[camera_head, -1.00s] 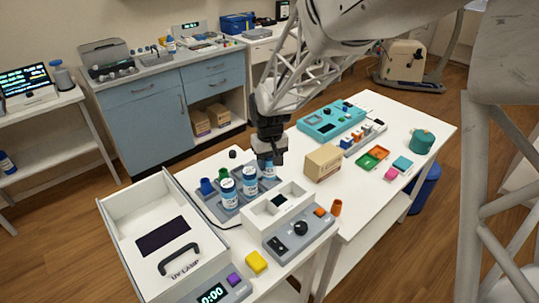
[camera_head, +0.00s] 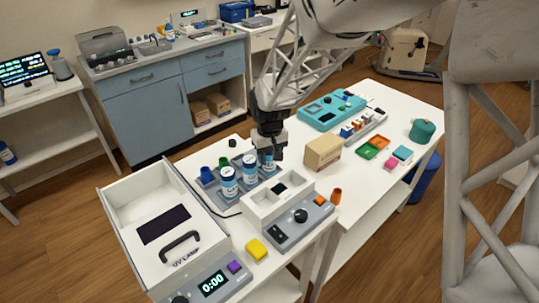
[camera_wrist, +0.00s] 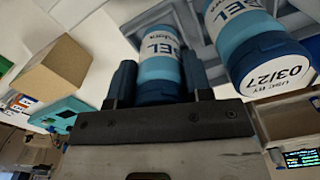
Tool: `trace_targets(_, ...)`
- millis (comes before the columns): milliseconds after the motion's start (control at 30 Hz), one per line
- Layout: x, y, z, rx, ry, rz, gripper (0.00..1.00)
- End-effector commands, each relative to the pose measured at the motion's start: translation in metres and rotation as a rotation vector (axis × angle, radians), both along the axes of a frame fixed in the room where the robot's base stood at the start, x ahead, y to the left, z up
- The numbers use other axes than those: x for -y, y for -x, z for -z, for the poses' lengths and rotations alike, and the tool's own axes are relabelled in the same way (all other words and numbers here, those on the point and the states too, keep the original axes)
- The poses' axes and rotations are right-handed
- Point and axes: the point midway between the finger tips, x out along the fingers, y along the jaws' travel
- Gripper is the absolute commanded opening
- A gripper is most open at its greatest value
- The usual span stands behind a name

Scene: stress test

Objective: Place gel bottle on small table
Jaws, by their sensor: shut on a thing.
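My gripper (camera_head: 268,148) points down over the blue-grey rack (camera_head: 207,186), at the right end of its row of bottles. It is shut on a gel bottle (camera_head: 267,161), white and blue with a GEL label. In the wrist view this bottle (camera_wrist: 160,55) sits between the two dark fingers (camera_wrist: 158,82). Whether its base still touches the rack is hidden. Two similar gel bottles, one in the middle (camera_head: 250,168) and one at the left (camera_head: 228,182), stand upright beside it. One neighbour (camera_wrist: 258,50) shows a 03/27 date on its end.
A cardboard box (camera_head: 322,153) stands close right of my gripper. A white device (camera_head: 262,208) is in front of the rack, with an open UV lamp box (camera_head: 130,205) to the left. A white table with a screen (camera_head: 45,122) is at far left.

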Motion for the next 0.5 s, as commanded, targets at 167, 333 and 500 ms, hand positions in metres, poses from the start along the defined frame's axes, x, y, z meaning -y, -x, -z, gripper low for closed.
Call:
trace_targets(167,0.0000,-0.0001,0.0022,0.000,0.000,0.000,0.15)
trace_targets(333,0.0000,-0.0001,0.0047,0.000,0.000,0.000,0.15)
trace_targets(500,0.0000,-0.0001,0.0050,0.000,0.000,0.000,0.64)
